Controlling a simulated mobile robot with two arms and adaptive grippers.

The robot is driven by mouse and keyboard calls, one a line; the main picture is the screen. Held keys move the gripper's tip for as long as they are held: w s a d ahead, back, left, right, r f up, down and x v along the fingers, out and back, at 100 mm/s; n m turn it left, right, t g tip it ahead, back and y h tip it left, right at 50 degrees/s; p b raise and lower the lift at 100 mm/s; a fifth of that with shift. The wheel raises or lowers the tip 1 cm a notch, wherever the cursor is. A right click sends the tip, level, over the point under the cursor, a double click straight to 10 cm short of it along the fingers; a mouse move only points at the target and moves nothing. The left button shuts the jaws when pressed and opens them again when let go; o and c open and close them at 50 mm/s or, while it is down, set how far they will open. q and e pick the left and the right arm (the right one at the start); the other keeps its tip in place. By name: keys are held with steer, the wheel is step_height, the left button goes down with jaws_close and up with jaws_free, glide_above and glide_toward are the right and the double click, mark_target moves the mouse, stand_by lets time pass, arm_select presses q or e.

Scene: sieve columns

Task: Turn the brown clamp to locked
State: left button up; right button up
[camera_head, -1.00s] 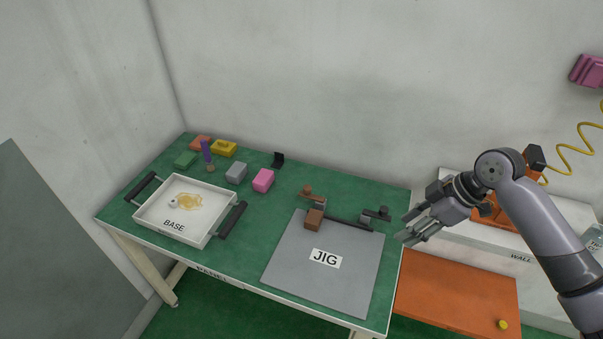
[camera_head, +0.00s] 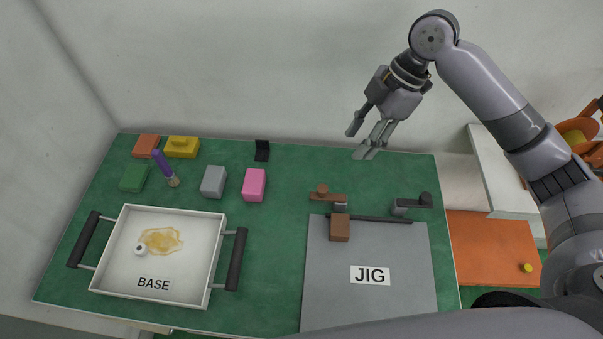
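The brown clamp (camera_head: 328,196) sits at the top left of the grey jig plate (camera_head: 345,280), its arm lying roughly left to right with a round knob at its left part. A brown block (camera_head: 339,228) lies on the plate just below the clamp, against a dark bar. A dark grey clamp (camera_head: 412,203) stands at the plate's top right. My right gripper (camera_head: 359,140) is open and empty, in the air above and behind the clamps, fingers pointing down and left. My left gripper is not in view.
A white tray marked BASE (camera_head: 218,225) with dark handles stands at the left. Several coloured blocks, a purple-handled tool (camera_head: 161,161) and a black bracket (camera_head: 262,150) lie along the back. Green table is bare between tray and jig. An orange surface (camera_head: 485,250) lies right.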

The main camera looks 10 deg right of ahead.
steer(key=p, duration=0.1)
glide_toward(324, 188)
steer(key=x, duration=0.9)
steer(key=shift+s+a, duration=0.1)
steer(key=shift+a, duration=0.05)
steer(key=shift+a+f, duration=0.15)
steer(key=shift+f, duration=0.3)
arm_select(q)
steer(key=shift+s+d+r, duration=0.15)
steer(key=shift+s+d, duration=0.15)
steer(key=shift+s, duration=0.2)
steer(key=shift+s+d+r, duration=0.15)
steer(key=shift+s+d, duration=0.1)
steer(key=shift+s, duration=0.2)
arm_select(e)
steer(key=shift+f, duration=0.1)
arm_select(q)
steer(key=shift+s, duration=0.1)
arm_select(e)
steer(key=shift+c, duration=0.4)
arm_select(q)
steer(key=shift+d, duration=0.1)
arm_select(e)
jaws_close()
